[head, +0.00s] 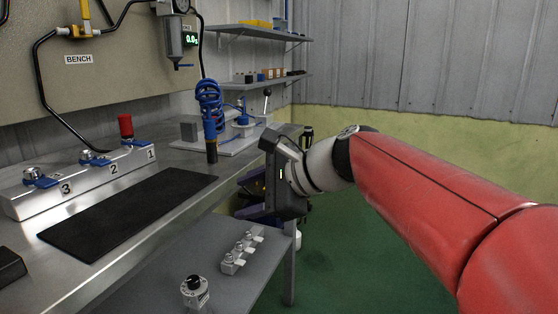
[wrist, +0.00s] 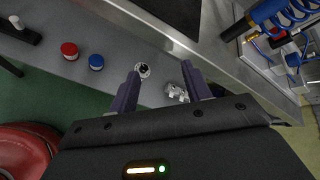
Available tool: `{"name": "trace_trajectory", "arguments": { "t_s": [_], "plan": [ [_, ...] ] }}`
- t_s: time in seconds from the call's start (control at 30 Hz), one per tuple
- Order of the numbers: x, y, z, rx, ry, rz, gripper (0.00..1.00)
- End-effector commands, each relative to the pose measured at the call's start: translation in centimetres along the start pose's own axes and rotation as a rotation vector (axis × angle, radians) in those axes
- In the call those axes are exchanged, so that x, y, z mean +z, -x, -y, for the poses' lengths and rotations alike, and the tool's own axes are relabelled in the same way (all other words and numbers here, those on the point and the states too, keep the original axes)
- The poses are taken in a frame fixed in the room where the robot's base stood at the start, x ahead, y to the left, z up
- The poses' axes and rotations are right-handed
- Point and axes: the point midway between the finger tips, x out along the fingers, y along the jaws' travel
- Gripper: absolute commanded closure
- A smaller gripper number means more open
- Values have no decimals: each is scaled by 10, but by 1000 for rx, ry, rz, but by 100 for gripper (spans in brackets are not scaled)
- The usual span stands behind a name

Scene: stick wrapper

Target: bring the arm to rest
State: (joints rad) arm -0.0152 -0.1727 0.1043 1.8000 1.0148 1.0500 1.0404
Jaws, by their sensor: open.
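My gripper (head: 250,202) is at the end of my red arm, right of the bench in the head view. It hangs in the air near the bench's right end and holds nothing. In the wrist view my gripper (wrist: 160,85) has its two purple fingers spread apart. A small round dial part (wrist: 143,70) and a silver valve block (wrist: 177,92) show beyond the fingers, on the lower shelf, apart from them. The same dial part (head: 195,292) and valve block (head: 242,250) show in the head view.
A steel bench (head: 180,156) carries a black mat (head: 130,210), a numbered valve manifold (head: 80,178) and a blue coiled hose tool (head: 210,122). The grey lower shelf (head: 215,270) also holds a red cap (wrist: 69,51) and a blue cap (wrist: 96,62). Green floor (head: 400,270) is free at right.

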Motion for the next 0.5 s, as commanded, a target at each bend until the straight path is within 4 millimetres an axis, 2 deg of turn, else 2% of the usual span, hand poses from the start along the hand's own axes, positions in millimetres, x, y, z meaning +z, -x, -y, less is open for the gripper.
{"name": "trace_trajectory", "arguments": {
  "t_s": [0.17,0.3,0.4,0.5],
  "plan": [
    [-46,41,-83,148,432,-269,52],
    [-94,84,-161,383,847,-459,52],
    [-120,109,-204,556,1086,-531,52],
    [-139,127,-234,696,1253,-559,52]
  ]
}}
